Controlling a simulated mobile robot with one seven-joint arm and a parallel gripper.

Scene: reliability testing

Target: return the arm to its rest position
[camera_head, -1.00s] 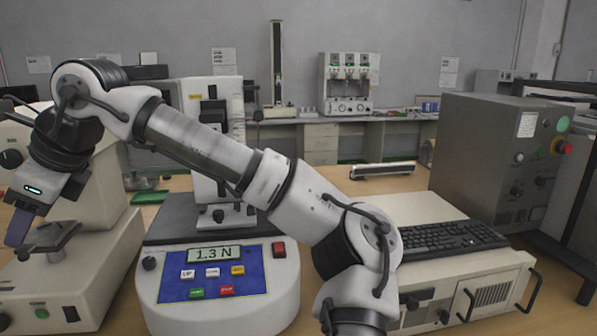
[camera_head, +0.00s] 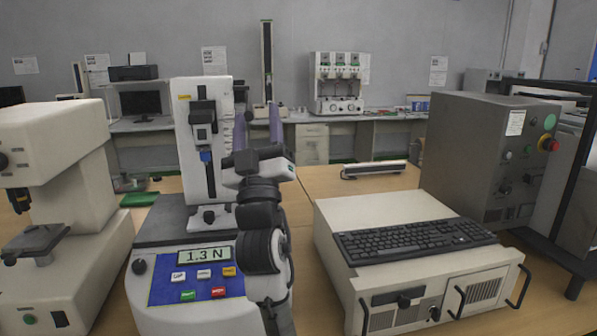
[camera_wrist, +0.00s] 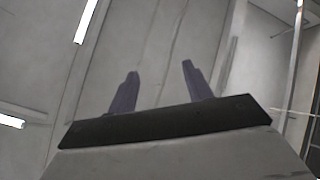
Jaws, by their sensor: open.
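My arm (camera_head: 262,235) stands folded upright in the middle of the head view, in front of the right side of the white force tester. My gripper (camera_head: 257,124) is at its top, with the two purple fingers pointing up. The fingers are apart and nothing is between them. In the wrist view my gripper (camera_wrist: 158,82) is open and empty against a grey ceiling or wall. The arm hides part of the force tester's base and right side.
The force tester (camera_head: 205,255) shows 1.3 N. A white hardness-tester-like machine (camera_head: 60,150) stands at left. At right, a black keyboard (camera_head: 415,240) lies on a beige unit (camera_head: 350,215), beside a grey control cabinet (camera_head: 480,150). Bare wooden table (camera_head: 325,183) shows behind.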

